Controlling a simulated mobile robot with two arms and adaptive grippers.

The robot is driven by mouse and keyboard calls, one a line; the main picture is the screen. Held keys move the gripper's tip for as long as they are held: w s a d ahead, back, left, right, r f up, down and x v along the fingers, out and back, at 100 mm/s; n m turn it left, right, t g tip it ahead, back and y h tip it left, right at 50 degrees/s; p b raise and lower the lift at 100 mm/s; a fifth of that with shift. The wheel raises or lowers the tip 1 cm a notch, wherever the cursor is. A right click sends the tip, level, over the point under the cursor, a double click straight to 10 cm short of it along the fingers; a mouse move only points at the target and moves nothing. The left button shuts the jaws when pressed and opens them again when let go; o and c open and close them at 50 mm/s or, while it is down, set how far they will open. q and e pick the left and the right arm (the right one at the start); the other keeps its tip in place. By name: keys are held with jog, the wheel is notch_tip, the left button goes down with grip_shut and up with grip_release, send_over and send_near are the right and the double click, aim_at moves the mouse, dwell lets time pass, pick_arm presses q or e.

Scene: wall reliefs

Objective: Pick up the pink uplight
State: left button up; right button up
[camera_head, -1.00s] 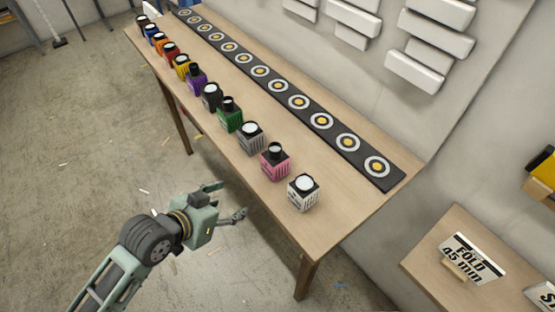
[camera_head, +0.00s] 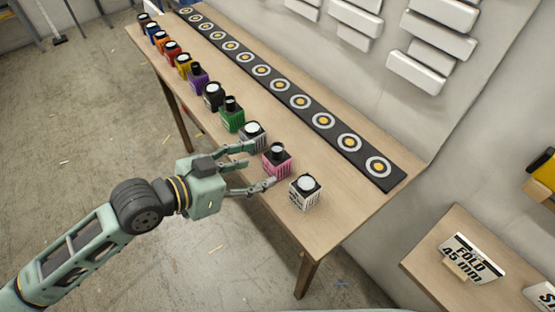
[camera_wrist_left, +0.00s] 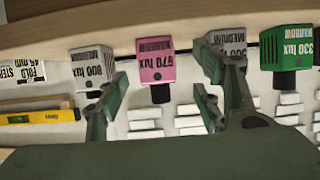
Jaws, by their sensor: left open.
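The pink uplight (camera_head: 277,162) is a small pink box with a black top, upright near the table's front edge. It also shows upside down in the left wrist view (camera_wrist_left: 155,62), marked 670 lux. My left gripper (camera_head: 262,164) is open beside it. One finger is on the far side, towards the grey uplight, and the other on the near side, towards the white one. In the left wrist view the pink box sits between the two fingers, apart from them. My right gripper is not in view.
The white uplight (camera_head: 305,192) stands close on the right and the grey uplight (camera_head: 252,136) close on the left. The green uplight (camera_head: 231,116) and several others continue the row. A black strip of ringed targets (camera_head: 377,168) lies behind on the wooden table (camera_head: 330,205).

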aim_at(268, 164)
pick_arm(q)
jog(key=d, duration=0.1)
jog(key=w+d, duration=0.1)
jog(key=w+d+p, duration=0.1)
jog(key=shift+d+f, duration=0.25)
jog(key=shift+f, duration=0.05)
jog(key=shift+w+d+f, duration=0.3)
jog(key=shift+d, duration=0.1)
jog(key=shift+c, duration=0.5)
jog(key=c, duration=1.3)
jog(key=shift+o, duration=0.2)
jog(key=shift+r, duration=0.1)
